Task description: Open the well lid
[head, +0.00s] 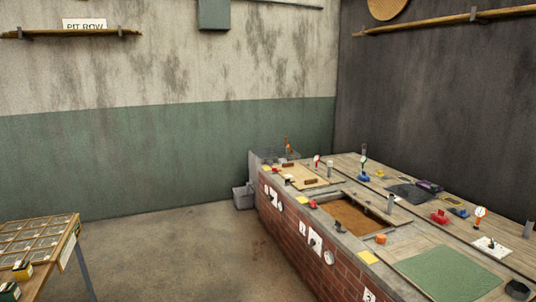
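A long brick-sided bench with a wooden top (410,218) stands on the right of the head view. A rectangular recess with a brown floor (352,215) is open in its top near the middle. A plank-like cover (390,207) lies along the recess's right side. A pale wooden panel (318,178) with dark bars on it lies nearer the far end. I cannot tell for certain which of these is the well lid. Neither of my grippers is in view.
Small coloured pieces, round number markers and grey posts stand on the bench, with a green mat (447,272) at its near end. A compartmented table (35,245) stands at the left. A grey bin (243,197) sits by the bench's far end. The floor between is clear.

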